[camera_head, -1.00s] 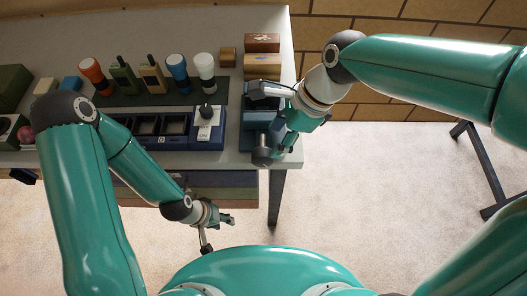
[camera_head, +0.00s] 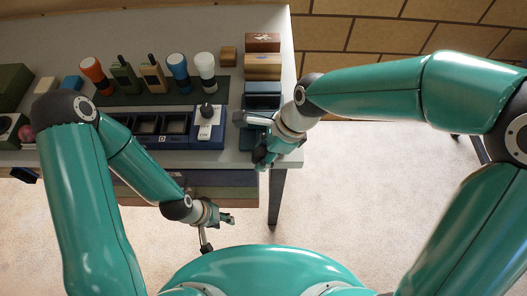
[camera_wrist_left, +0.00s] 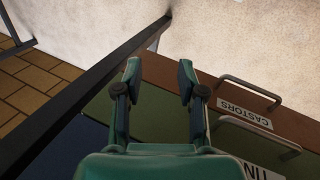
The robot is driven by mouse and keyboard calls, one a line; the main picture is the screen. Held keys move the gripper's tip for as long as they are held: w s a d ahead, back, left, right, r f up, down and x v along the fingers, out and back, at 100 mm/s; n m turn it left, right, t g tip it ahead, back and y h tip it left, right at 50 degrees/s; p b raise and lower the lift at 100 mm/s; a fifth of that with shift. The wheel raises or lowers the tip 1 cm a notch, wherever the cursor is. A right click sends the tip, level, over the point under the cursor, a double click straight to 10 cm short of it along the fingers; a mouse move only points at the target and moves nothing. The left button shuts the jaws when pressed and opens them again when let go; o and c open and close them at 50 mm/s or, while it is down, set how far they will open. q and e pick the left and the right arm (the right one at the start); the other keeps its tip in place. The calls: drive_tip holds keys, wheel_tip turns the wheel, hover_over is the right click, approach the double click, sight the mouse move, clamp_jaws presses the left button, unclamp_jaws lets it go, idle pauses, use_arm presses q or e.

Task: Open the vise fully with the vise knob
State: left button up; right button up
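The blue vise (camera_head: 262,88) stands at the right end of the bench, its back part visible in the head view. My right gripper (camera_head: 257,142) is over the vise's front end, at the bench's front right corner. The gripper and wrist hide the vise knob and the front of the vise, so I cannot tell whether the fingers touch the knob. My left gripper (camera_head: 222,216) hangs in front of the bench, away from the vise. In the left wrist view, its two fingers (camera_wrist_left: 158,80) are apart with nothing between them.
The bench top (camera_head: 120,28) holds several torches and radios, a blue charger unit (camera_head: 208,132) left of the vise, and wooden boxes (camera_head: 262,64) behind it. Drawers with handles (camera_wrist_left: 245,90) are below. A bench leg (camera_head: 276,195) stands front right. Floor to the right is clear.

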clamp_jaws()
drive_tip(key=shift+a+r+h+p, duration=0.1)
drive_tip(key=shift+r+h+p, duration=0.15)
drive_tip(key=shift+h+p, duration=0.55)
drive_tip(key=shift+p, duration=0.45)
drive_tip(key=shift+a+f+h, duration=0.1)
drive_tip(key=shift+h, duration=0.3)
drive_tip(key=shift+w+a+f+h+b, duration=0.1)
drive_tip(key=shift+f+h+b, duration=0.15)
drive_tip(key=shift+h+b, duration=0.65)
drive_tip(key=shift+r+h+b, duration=0.1)
drive_tip(key=shift+h+b, duration=0.3)
drive_tip(key=shift+h, duration=1)
drive_tip(key=shift+o, duration=2.2)
unclamp_jaws()
